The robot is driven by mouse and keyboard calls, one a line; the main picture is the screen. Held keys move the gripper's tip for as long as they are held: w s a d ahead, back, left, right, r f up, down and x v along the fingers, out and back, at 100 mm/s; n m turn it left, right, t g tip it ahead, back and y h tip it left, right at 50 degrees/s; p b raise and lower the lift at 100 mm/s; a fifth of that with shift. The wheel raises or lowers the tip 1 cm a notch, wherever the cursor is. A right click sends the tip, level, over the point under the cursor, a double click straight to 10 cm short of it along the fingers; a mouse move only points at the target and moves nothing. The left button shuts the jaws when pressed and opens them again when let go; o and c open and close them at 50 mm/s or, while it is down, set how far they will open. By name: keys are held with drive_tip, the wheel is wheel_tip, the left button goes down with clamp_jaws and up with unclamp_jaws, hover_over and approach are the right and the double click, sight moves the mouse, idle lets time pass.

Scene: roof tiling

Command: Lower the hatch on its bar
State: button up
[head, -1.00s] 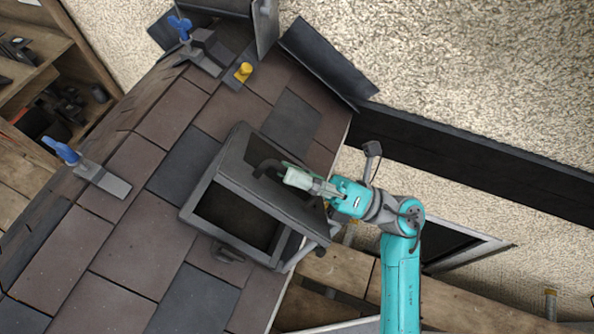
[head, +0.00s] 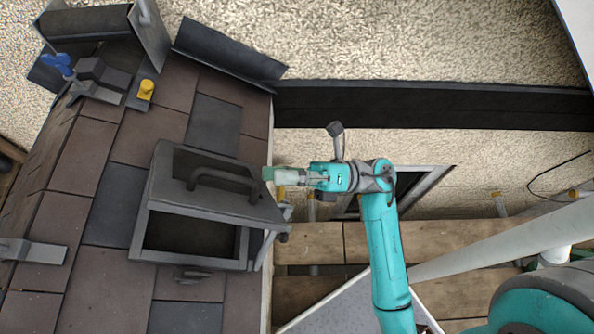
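The dark grey roof hatch (head: 160,208) sits in the tiled roof left of centre in the head view. Its lid is raised at a tilt, and a dark opening (head: 195,236) shows below it. An arched dark bar (head: 226,179) shows at the lid's upper side. My gripper (head: 268,174) is just right of the bar, at the hatch's right side, and appears apart from it. Its pale fingers point left and nothing shows held in them. They are too small to tell whether they are open or shut.
A yellow-capped fitting (head: 146,90) and a blue-handled clamp (head: 60,66) stand at the roof's upper left. A grey bracket (head: 35,251) lies at the left. Thin grey rods (head: 266,250) are at the hatch's right edge. Wooden planks (head: 330,243) lie below my arm.

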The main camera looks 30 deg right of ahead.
drive_tip(key=shift+v, duration=1.55)
drive_tip(key=s+r+m+t+h, duration=0.1)
drive_tip(key=s+m+t+h, duration=0.2)
drive_tip(key=m+t+h, duration=0.65)
drive_tip(key=s+m+t+h, duration=0.35)
drive_tip(key=m+t, duration=0.35)
drive_tip(key=m, duration=0.8)
drive_tip(key=s+d+f+m+g+h, duration=0.3)
drive_tip(key=s+f+m+g+h, duration=0.6)
drive_tip(key=s+f+m, duration=0.3)
drive_tip(key=s+m, duration=0.1)
drive_tip(key=m, duration=0.2)
drive_tip(key=shift+s+d+f, duration=0.2)
drive_tip(key=shift+d+f, duration=0.15)
drive_tip(key=shift+d, duration=0.05)
